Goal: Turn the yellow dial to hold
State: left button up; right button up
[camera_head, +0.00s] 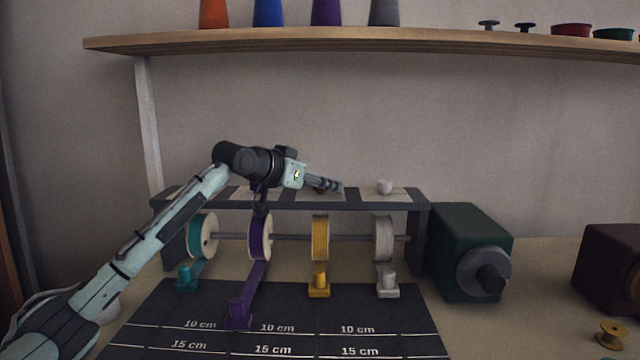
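A rack with a dark top rail (360,205) carries several pale plates, one above each ribbon spool. My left gripper (332,185) reaches in from the left over the plate above the yellow spool (320,238). The yellow dial is not visible; the gripper covers the middle of that plate. Whether its fingers are open or shut on the dial cannot be made out. A pale grey knob (385,186) shows on the plate to the right, above the grey spool (383,238). My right gripper is not in view.
Teal (196,238) and purple (257,238) spools hang left of the yellow one. Ribbons run down to small blocks by a dark marked mat (215,308). A green box with a crank (470,252) stands right of the rack. A wooden shelf (400,42) spans above.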

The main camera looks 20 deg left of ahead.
pick_arm(q)
jog(key=v, duration=1.2)
jog(key=shift+s+f, duration=0.1)
